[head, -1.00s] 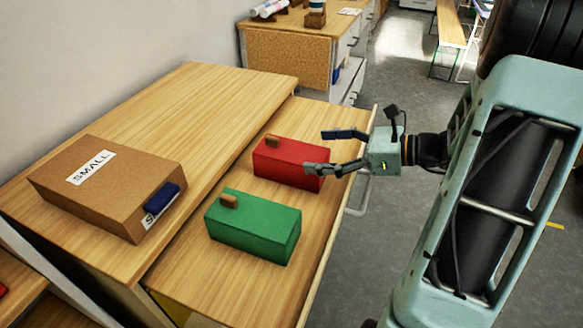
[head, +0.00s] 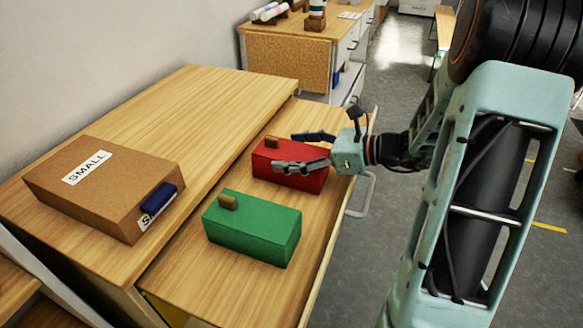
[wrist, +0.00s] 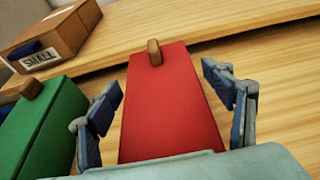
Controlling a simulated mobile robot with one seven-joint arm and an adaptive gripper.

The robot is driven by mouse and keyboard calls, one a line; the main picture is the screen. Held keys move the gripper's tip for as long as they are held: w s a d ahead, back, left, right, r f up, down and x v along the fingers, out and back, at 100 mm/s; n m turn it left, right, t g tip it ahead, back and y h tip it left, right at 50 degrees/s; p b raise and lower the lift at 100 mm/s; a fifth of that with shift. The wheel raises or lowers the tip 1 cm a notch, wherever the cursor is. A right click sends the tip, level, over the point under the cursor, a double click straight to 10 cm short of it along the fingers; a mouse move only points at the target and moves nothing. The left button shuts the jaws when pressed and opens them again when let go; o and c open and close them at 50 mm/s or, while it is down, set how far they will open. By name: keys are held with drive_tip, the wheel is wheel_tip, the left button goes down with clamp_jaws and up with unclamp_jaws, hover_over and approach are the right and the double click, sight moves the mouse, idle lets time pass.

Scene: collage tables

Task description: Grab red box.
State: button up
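The red box (head: 290,174) lies on the lower wooden surface, with a small brown knob on its top near the far end. It also shows in the wrist view (wrist: 168,105), between the two fingers. My gripper (head: 290,151) is open around the red box, one finger on each side of it in the wrist view. Gaps show there between the fingers and the box sides. In the head view the fingers hide part of the box. Whether the fingers sit above its top or down beside it is hard to tell.
A green box (head: 250,232) with a brown knob lies close beside the red box, near one finger in the wrist view. A cardboard box (head: 110,205) marked SMALL sits on the higher tabletop (head: 200,100). The lower surface in front of the green box is clear.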

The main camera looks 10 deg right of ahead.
drive_tip(key=c, duration=1.3)
